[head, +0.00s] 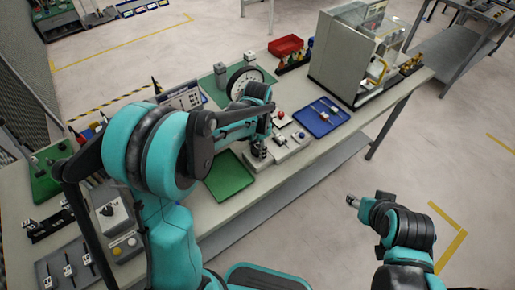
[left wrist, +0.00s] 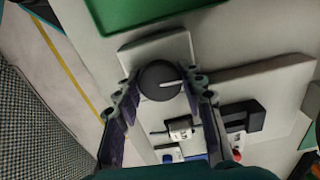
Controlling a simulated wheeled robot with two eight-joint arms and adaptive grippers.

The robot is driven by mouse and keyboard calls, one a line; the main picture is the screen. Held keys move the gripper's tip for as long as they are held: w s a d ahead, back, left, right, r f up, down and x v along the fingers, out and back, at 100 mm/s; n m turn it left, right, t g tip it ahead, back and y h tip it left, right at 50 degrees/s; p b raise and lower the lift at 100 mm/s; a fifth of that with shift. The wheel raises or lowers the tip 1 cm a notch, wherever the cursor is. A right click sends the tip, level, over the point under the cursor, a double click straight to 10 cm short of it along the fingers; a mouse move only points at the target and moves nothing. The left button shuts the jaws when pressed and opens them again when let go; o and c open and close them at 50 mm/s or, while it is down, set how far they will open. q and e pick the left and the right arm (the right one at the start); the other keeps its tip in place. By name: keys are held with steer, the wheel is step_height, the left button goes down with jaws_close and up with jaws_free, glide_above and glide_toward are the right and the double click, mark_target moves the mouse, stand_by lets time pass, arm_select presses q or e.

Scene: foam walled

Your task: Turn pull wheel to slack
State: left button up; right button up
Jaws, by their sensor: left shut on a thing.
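A dark round knob (left wrist: 155,82) with a white pointer line, which I take for the pull wheel, sits on a pale grey block in the left wrist view. Its line points right in that view. My left gripper (left wrist: 161,78) is shut on the knob, one finger on each side. In the head view the left gripper (head: 258,150) is over the left end of the grey fixture (head: 290,150) and mostly hides the knob. Any slack marking is not readable. My right gripper (head: 352,200) is away from the bench over the floor; its jaws are too small to judge.
A green tray (head: 228,178) lies beside the fixture, and a blue tray (head: 320,118) behind it. A large wheel (head: 243,80) stands on a green mat. A red bin (head: 285,45) and a big grey machine (head: 345,50) are farther back.

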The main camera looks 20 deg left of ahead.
mark_target(257, 149)
arm_select(q)
steer(key=shift+n, duration=0.4)
steer(key=o, duration=1.2)
step_height(257, 149, up, 12)
